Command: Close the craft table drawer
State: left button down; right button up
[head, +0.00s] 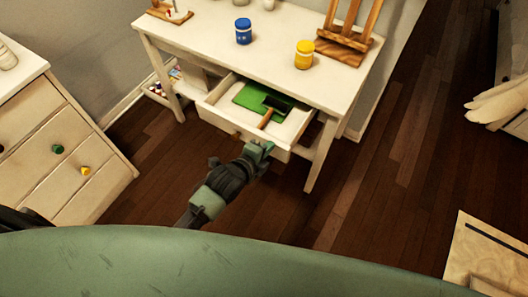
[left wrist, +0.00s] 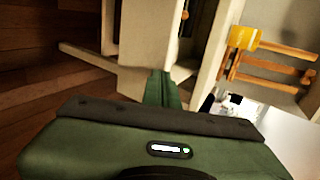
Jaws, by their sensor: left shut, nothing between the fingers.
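The white craft table (head: 270,52) stands ahead with its drawer (head: 216,116) pulled out. Inside the drawer lie a green sheet (head: 250,97) and a dark-headed tool with a wooden handle (head: 266,119). My left gripper (head: 262,150) is shut and empty at the right part of the drawer's front. I cannot tell whether it touches the front. In the left wrist view the shut green fingers (left wrist: 164,88) point at a pale panel, which looks like the drawer front (left wrist: 145,35). My right gripper is not in view.
A blue jar (head: 243,31), a yellow jar (head: 304,54) and a wooden easel (head: 343,45) stand on the tabletop. A white dresser (head: 60,145) with colored knobs is at the left. Dark wooden floor (head: 380,200) is clear right of the table.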

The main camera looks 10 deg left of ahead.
pick_arm(q)
jog(key=w+d+b, duration=0.1)
jog(key=w, duration=0.4)
jog(key=w+d+b, duration=0.1)
jog(key=w+d, duration=0.1)
jog(key=w, duration=0.3)
jog(key=w+d+b, duration=0.2)
jog(key=w, duration=0.3)
jog(key=shift+d+f, duration=0.15)
jog(key=shift+d, duration=0.05)
jog(key=shift+w+d+b, duration=0.3)
jog(key=shift+w, duration=0.55)
